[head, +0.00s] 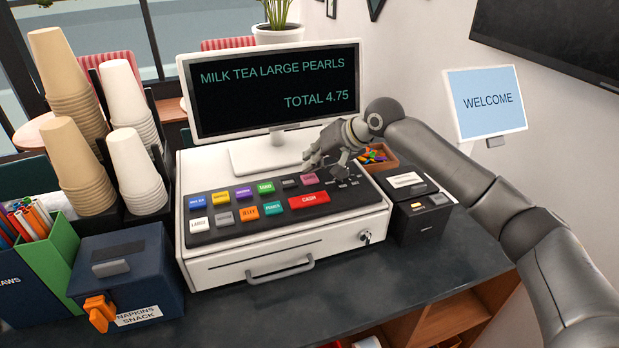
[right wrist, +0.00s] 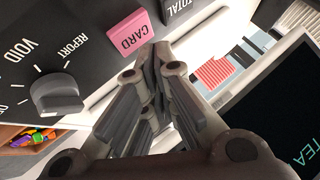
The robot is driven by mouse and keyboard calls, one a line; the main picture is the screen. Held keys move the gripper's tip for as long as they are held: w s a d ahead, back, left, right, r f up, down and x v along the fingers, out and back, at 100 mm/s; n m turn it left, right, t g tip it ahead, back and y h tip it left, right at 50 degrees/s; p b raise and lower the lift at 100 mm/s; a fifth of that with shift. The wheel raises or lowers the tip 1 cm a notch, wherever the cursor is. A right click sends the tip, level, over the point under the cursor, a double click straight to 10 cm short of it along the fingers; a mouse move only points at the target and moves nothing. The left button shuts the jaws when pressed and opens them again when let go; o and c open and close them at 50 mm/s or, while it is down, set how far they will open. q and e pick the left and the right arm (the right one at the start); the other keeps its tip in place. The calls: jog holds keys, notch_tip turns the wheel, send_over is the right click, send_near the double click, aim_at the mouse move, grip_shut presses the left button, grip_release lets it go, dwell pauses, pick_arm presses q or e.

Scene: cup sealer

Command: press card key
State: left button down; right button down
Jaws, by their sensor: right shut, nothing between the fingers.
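The pink CARD key (right wrist: 130,32) is on the black key panel of the cash register (head: 260,259). In the head view the key (head: 309,180) lies in the back row, above the red CASH key (head: 309,199). My right gripper (head: 325,166) is over the right part of the panel, its fingers pointing down. In the right wrist view its fingers (right wrist: 152,62) are shut and empty, with their tips close beside the CARD key. I cannot tell whether they touch the panel. My left gripper is not in view.
The monitor (head: 275,89) reads MILK TEA LARGE PEARLS, TOTAL 4.75. A TOTAL key (right wrist: 176,9) is next to CARD, and a rotary knob (right wrist: 57,95) is on its other side. A card terminal (head: 423,216) stands right of the register; cup stacks (head: 70,80) stand left.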

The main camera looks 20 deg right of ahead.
aim_at(312, 176)
jog(key=shift+f, duration=0.15)
jog(key=shift+f+p, duration=0.15)
jog(key=shift+p, duration=0.15)
jog(key=shift+f, duration=0.15)
jog(key=shift+f, duration=0.45)
dwell(0.9)
jog(key=shift+r, duration=0.1)
jog(key=shift+r+p, duration=0.75)
jog(key=shift+p, duration=0.45)
notch_tip(312, 176, up, 5)
jog(key=p, duration=0.5)
jog(key=shift+r, duration=0.1)
